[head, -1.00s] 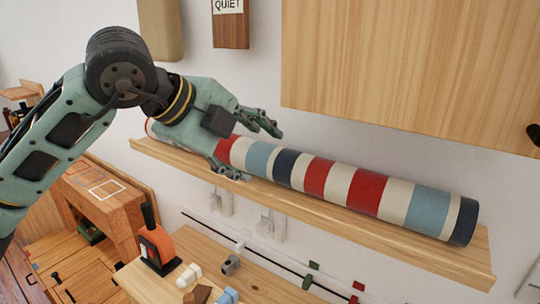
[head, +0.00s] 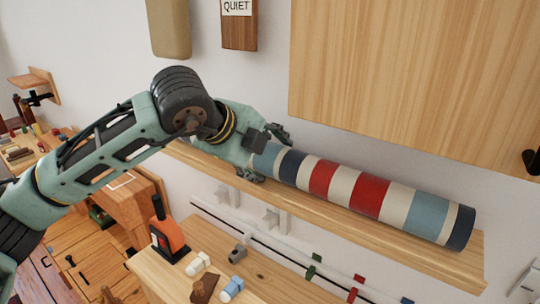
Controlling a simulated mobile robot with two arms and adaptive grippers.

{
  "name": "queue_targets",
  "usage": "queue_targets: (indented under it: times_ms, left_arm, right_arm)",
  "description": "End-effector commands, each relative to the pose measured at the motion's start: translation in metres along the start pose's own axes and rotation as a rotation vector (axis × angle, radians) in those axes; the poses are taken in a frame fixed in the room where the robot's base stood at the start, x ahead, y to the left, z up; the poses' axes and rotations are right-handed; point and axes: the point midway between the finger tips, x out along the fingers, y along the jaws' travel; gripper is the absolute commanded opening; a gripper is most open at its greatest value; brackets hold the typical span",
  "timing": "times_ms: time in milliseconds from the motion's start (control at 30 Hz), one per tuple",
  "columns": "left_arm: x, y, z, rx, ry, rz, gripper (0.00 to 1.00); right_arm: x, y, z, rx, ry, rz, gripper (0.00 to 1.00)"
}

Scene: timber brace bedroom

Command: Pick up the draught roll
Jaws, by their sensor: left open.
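The draught roll (head: 343,187) is a long cylinder with red, cream, blue and navy bands. It lies along a narrow wooden wall shelf (head: 462,267), slanting down to the right in the head view. My left gripper (head: 267,156) is at the roll's left part, with one finger on the far upper side and the other on the near lower side. It is open around the roll. Whether the fingers touch it I cannot tell. The roll's left end is hidden behind my left arm. My right gripper is out of view.
A wooden cabinet (head: 420,80) hangs above the shelf on the right. Below is a bench (head: 262,270) with an orange-and-black tool (head: 168,232) and several small blocks. A sign reading QUIET (head: 238,7) hangs on the wall at the top.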

Motion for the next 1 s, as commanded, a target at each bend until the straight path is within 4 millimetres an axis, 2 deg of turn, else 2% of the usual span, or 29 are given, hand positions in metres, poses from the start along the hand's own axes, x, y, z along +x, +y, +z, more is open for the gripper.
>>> queue_targets:
  times_ms: [67,733,1000]
  left_arm:
    - [0.0,0.0001,-0.0001,0.0,0.0,0.0,0.6]
    - [0.0001,0.001,-0.0003,0.001,0.001,0.003,0.01]
    - [-0.0021,-0.0023,-0.0004,0.002,0.001,-0.006,0.0]
  right_arm:
    - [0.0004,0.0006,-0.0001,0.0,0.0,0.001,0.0]
    - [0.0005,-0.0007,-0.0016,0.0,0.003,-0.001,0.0]
    - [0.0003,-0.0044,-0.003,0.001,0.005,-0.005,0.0]
